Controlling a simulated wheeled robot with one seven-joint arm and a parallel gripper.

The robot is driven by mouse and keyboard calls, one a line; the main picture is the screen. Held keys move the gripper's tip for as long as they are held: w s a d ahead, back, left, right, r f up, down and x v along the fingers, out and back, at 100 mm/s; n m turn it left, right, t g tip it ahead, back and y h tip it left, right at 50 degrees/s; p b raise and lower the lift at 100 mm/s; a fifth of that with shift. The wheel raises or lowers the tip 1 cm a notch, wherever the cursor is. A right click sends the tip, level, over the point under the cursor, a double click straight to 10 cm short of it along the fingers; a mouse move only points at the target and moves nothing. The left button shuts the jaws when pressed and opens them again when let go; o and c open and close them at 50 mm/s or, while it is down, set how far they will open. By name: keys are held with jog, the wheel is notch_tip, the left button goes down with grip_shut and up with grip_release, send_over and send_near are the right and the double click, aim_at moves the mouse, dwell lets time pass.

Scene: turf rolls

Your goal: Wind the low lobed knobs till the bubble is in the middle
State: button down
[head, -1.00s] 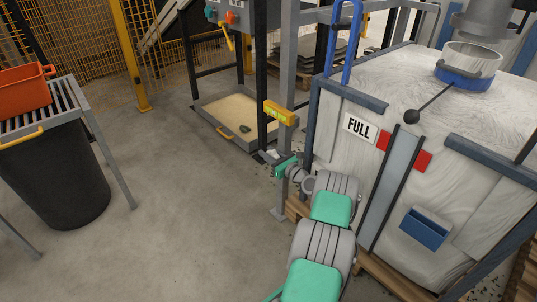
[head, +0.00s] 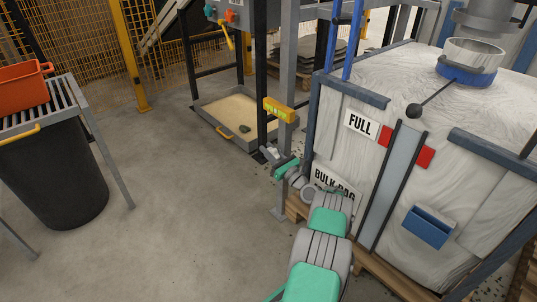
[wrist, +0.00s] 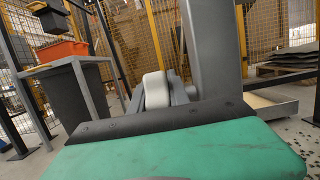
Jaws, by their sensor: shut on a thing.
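A yellow spirit level (head: 278,109) with a greenish window is fixed to the grey post; its bubble is too small to make out. A pale, rounded low knob (head: 271,152) sits near the foot of the frame, beyond my gripper (head: 281,163). In the wrist view the knob (wrist: 155,88) shows above the dark edge of my green-padded gripper (wrist: 165,120), beside the grey post. My gripper is shut on the knob, its contact partly hidden behind the pad. The other low knobs cannot be made out.
A bulk bag marked FULL (head: 361,124) stands on a pallet close right of my arm. A sand-filled tray (head: 230,118) lies behind the post. A black bin (head: 55,180) and an orange crate (head: 22,84) stand left. The middle floor is clear.

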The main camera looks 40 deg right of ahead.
jog(key=shift+r+t, duration=0.1)
jog(key=shift+t, duration=0.4)
jog(key=c, duration=1.5)
grip_release()
jog(key=shift+s, duration=0.1)
